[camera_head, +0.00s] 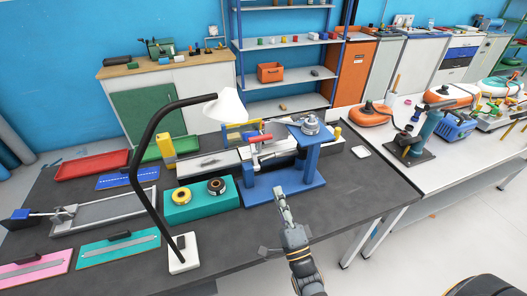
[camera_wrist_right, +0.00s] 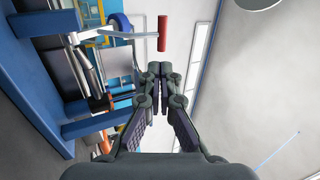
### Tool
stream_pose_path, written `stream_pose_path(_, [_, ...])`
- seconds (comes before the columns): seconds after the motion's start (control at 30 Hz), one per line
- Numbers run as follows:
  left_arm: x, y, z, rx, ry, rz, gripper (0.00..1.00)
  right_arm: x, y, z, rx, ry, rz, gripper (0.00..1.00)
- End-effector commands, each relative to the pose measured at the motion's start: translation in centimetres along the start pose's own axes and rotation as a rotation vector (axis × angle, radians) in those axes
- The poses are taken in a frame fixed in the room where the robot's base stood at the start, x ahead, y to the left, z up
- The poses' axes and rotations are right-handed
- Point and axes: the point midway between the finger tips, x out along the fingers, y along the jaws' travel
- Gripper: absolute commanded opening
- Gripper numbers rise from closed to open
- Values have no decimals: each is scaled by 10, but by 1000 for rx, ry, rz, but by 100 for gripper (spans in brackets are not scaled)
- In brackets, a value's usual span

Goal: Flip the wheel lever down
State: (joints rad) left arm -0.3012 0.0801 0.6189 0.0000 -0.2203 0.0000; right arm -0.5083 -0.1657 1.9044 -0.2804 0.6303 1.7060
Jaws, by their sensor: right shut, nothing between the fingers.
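A blue bench machine (camera_head: 284,184) stands on the dark table, with a round grey part (camera_head: 310,124) on its top. A lever with a red handle (camera_head: 260,138) sticks out near its upper left. The red handle (camera_wrist_right: 163,33) also shows in the right wrist view, a little beyond my fingertips and apart from them. My right gripper (camera_head: 280,195) is shut and empty, in front of the blue machine. In the right wrist view my right gripper (camera_wrist_right: 160,69) has its fingertips together. My left gripper is out of view.
A lamp (camera_head: 150,140) with a black curved arm stands left of the machine. A teal block (camera_head: 200,205) with two rolls is between them. A red tray (camera_head: 92,165) lies at the back left. The dark table (camera_head: 365,190) is mostly clear right of the machine.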

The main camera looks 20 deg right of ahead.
Motion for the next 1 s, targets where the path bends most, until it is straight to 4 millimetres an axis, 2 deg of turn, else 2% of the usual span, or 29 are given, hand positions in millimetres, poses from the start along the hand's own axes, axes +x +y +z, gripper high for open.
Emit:
stream_pose_path(0.33, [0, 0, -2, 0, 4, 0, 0, 0, -2, 1, 13, -2, -14, 0])
stream_pose_path(0.47, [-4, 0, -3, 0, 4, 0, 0, 10, -4, 1, 12, -2, -16, 0])
stream_pose_path(1.0, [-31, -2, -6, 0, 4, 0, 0, 118, -7, 1, 11, -2, -15, 0])
